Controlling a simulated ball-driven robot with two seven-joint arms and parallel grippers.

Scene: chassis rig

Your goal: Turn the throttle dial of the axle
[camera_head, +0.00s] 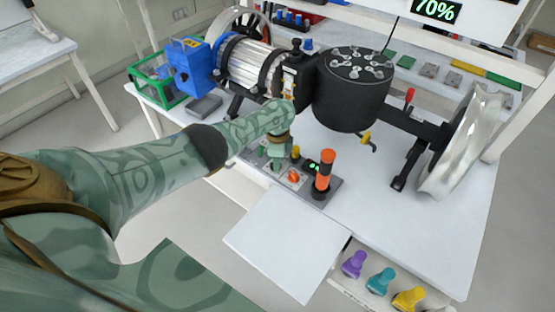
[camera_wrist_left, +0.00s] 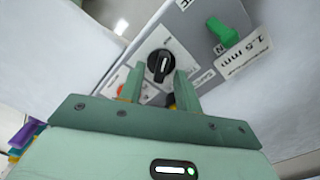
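The throttle dial (camera_wrist_left: 160,66) is a round black knob with a white pointer mark on a white plate, seen in the left wrist view. My left gripper (camera_wrist_left: 160,72) has its fingers apart, with the tips on either side of the dial and small gaps visible. Whether they touch it is not clear. In the head view my left gripper (camera_head: 279,155) is over the control panel (camera_head: 333,187) and hides the dial. The axle rig, with a black drum (camera_head: 352,95), stands behind the panel. A display (camera_head: 436,10) reads 70%. My right gripper is not in view.
An orange and black post (camera_head: 324,172) and an orange-red knob (camera_head: 294,175) are close on the panel. A green switch (camera_wrist_left: 222,31) is beside the dial's plate. A silver wheel (camera_head: 462,143) is at right. The white board (camera_head: 285,240) in front is bare.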

